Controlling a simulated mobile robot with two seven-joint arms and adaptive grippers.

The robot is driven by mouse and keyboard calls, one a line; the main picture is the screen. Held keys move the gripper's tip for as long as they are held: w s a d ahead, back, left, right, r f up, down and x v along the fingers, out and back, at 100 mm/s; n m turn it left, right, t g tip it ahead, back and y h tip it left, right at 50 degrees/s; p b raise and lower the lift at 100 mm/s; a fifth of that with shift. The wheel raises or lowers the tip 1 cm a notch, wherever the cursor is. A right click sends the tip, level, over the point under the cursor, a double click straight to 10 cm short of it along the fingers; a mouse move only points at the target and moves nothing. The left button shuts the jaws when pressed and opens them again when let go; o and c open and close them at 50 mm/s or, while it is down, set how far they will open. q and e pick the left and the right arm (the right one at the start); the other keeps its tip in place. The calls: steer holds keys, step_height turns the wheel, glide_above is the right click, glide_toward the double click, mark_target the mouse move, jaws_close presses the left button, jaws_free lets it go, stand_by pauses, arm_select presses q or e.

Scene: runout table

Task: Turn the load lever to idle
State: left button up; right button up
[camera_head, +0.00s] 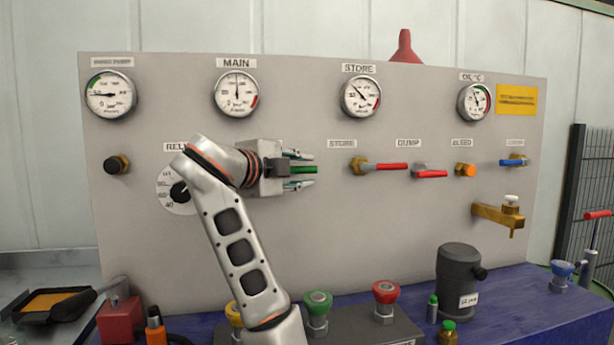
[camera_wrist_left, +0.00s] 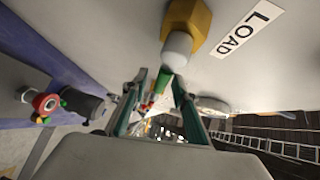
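The load lever has a green handle (camera_head: 304,169) that points right, about level, in the head view. In the left wrist view its brass body (camera_wrist_left: 187,20) sits beside a LOAD label (camera_wrist_left: 246,29), and the green handle (camera_wrist_left: 162,84) runs between my fingers. My left gripper (camera_head: 302,170) is in front of the panel, with one finger above the handle and one below. The fingers stand apart, with gaps beside the handle in the left wrist view (camera_wrist_left: 161,76). My gripper and arm hide the lever's body in the head view. My right gripper is not in view.
Red STORE (camera_head: 390,166) and DUMP (camera_head: 432,174) levers are right of my gripper. A brass tap (camera_head: 497,214) juts out at the panel's right. Below, a dark canister (camera_head: 459,275) and red and green knobs stand on the blue bench.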

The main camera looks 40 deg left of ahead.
arm_select(q)
steer(key=shift+w, duration=0.35)
jaws_close()
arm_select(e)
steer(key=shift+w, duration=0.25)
arm_select(q)
steer(key=shift+a, duration=0.1)
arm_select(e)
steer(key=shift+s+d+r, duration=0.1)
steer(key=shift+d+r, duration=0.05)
